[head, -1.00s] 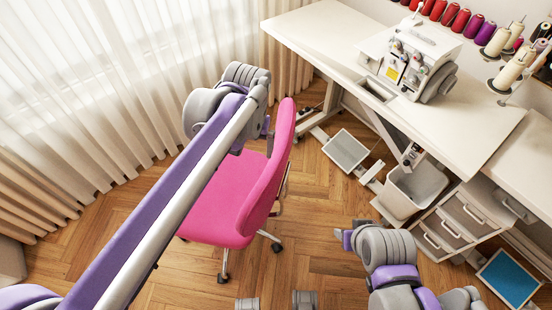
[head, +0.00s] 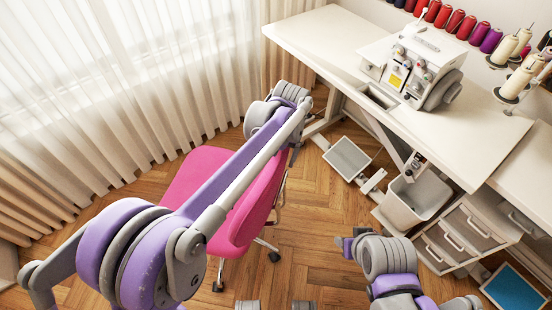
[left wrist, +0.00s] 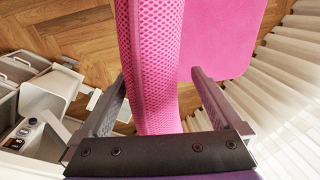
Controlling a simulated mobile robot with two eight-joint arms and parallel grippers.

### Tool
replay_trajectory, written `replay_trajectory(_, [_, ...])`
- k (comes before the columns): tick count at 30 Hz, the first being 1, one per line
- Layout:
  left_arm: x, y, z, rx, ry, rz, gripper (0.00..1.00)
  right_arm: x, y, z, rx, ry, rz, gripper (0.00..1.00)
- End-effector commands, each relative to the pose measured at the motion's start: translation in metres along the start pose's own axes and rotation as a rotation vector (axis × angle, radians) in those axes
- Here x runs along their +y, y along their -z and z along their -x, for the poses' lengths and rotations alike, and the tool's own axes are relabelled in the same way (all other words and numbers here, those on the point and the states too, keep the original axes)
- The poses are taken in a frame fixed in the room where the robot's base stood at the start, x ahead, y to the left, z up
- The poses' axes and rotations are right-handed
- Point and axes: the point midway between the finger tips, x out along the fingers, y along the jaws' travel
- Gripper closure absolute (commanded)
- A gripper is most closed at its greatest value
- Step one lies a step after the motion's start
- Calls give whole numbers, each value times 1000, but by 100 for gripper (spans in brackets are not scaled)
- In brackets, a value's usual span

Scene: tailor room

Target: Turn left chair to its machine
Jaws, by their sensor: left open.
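The pink chair (head: 258,208) stands left of the sewing table. Its backrest is on the side toward the table and its seat (head: 194,172) extends left toward the curtain. The machine (head: 413,67) is white and sits on the table. My left gripper is over the top of the backrest, mostly hidden behind my arm in the head view. In the left wrist view, my left gripper (left wrist: 158,76) is open, with the mesh backrest (left wrist: 150,60) between its fingers; contact cannot be told. My right gripper (head: 346,245) is low, right of the chair, its jaw opening unclear.
The white table (head: 325,38) has a pedal (head: 346,158), a bin (head: 416,196) and drawers (head: 447,240) below it. Thread spools (head: 455,20) stand behind the machine. A curtain (head: 110,90) lines the left.

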Motion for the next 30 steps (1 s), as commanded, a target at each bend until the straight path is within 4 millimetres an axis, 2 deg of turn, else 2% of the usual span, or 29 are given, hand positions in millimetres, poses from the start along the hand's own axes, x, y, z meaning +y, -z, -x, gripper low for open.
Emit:
replay_trajectory(4, [0,0,-12,0,0,0,1,0,0,-1,0,0,0,50])
replay_trajectory(13, [0,0,-14,1,0,0,1,0,0,-1,0,0,0,50])
replay_trajectory(14, [0,0,-14,1,0,0,4,0,0,-1,0,0,0,50])
replay_trajectory(30, [0,0,-13,1,-1,0,100,0,0,-1,0,0,0,50])
